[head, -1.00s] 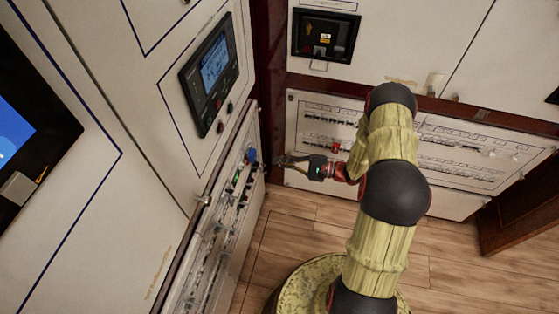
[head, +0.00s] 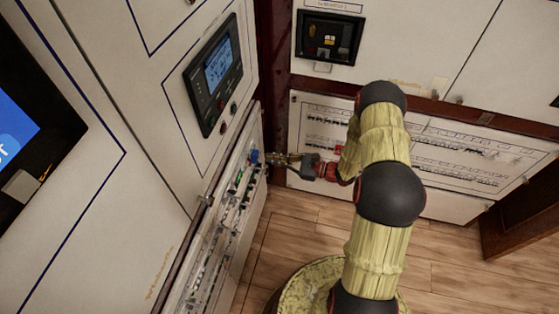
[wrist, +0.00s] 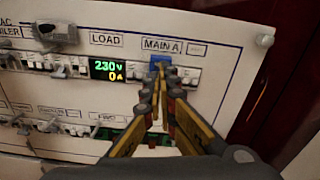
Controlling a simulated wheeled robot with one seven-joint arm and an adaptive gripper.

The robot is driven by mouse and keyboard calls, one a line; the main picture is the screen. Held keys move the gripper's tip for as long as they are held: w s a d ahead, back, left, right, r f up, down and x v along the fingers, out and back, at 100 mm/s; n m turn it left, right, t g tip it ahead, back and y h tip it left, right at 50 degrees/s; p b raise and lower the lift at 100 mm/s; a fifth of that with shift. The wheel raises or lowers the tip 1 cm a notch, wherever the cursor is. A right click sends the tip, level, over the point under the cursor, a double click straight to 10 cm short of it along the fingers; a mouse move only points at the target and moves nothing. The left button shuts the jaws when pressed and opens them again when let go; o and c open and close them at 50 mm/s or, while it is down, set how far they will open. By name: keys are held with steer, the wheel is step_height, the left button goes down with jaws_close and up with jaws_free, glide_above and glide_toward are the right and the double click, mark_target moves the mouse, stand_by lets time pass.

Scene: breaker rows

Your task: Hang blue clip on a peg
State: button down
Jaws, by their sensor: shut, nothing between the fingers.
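The blue clip (wrist: 158,59) sits on the breaker row under the "MAIN A" label in the wrist view. In the head view it is a small blue patch (head: 254,157) near the top far end of the left breaker panel. My gripper (wrist: 160,72) points at it, its yellow-and-grey fingers converging to shut tips just in front of the clip. Nothing shows held between them. Whether the tips touch the clip is unclear. In the head view my gripper (head: 271,158) is beside the panel.
A green display (wrist: 108,70) reads 230 V left of the clip. A dark red post (head: 277,80) stands in the corner. Wooden floor (head: 300,235) is open.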

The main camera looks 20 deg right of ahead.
steer(key=shift+x, duration=1.2)
steer(key=shift+w+a, duration=0.2)
steer(key=shift+a, duration=0.1)
steer(key=v, duration=1.5)
